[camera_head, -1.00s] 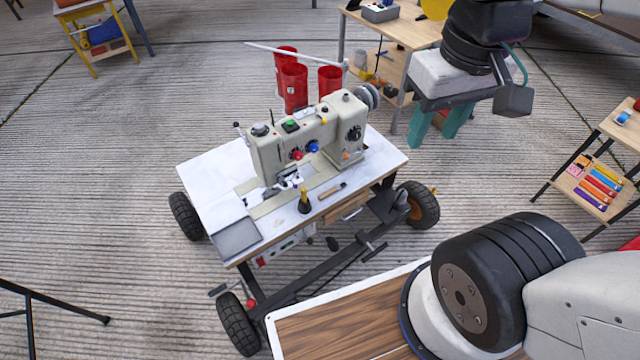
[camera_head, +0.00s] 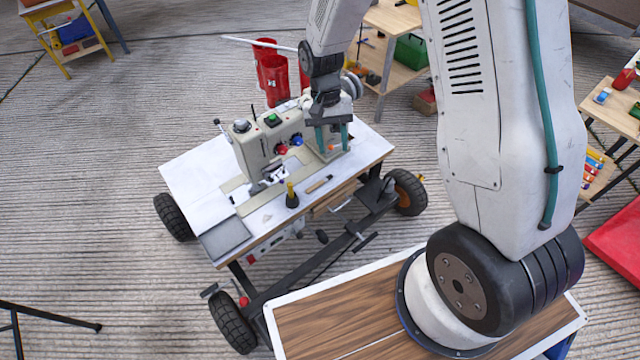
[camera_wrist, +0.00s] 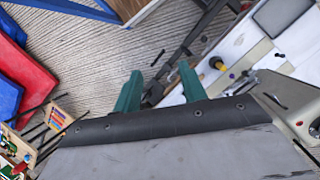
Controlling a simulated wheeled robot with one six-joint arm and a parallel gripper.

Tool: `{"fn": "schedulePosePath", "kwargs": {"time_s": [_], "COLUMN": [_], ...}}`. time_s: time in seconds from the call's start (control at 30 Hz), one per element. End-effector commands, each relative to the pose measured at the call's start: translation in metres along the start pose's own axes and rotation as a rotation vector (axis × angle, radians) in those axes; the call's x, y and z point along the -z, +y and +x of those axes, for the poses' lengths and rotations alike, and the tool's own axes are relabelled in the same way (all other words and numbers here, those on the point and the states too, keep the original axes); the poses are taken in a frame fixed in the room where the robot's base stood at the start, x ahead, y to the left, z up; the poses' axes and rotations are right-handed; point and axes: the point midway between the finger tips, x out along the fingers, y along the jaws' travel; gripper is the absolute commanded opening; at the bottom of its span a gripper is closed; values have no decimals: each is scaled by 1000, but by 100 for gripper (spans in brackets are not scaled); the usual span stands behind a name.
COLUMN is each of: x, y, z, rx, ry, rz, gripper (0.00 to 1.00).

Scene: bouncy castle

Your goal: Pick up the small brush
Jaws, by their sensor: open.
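The small brush (camera_head: 319,184) looks like a short piece with a brown wooden handle. It lies on the white top of the wheeled sewing cart (camera_head: 185,168), near its front edge. It is right of a dark cone-shaped thing with a yellow tip (camera_head: 291,198). My gripper (camera_head: 332,140), with two teal fingers, is open and empty. In the head view it appears over the right end of the sewing machine, above and right of the brush. In the wrist view the fingers (camera_wrist: 160,68) are spread apart, with the cart top to their right. I cannot clearly make out the brush there.
The sewing machine (camera_head: 258,150) stands on the cart, close to the gripper. A wooden shelf table (camera_head: 400,25) is at the back, another shelf (camera_head: 610,105) at the right. Open floor lies left of the cart.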

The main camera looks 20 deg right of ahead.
Motion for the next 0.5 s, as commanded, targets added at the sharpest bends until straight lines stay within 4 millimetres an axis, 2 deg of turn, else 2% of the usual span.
{"fn": "schedulePosePath", "kwargs": {"time_s": [0.03,0.3,0.4,0.5], "x": [17,100,130,166], "y": [-9,-52,-69,-87], "z": [26,155,196,220], "rx": [-5,27,70,154], "ry": [-9,44,93,164], "rz": [42,342,483,653], "gripper": [42,42,42,42]}}
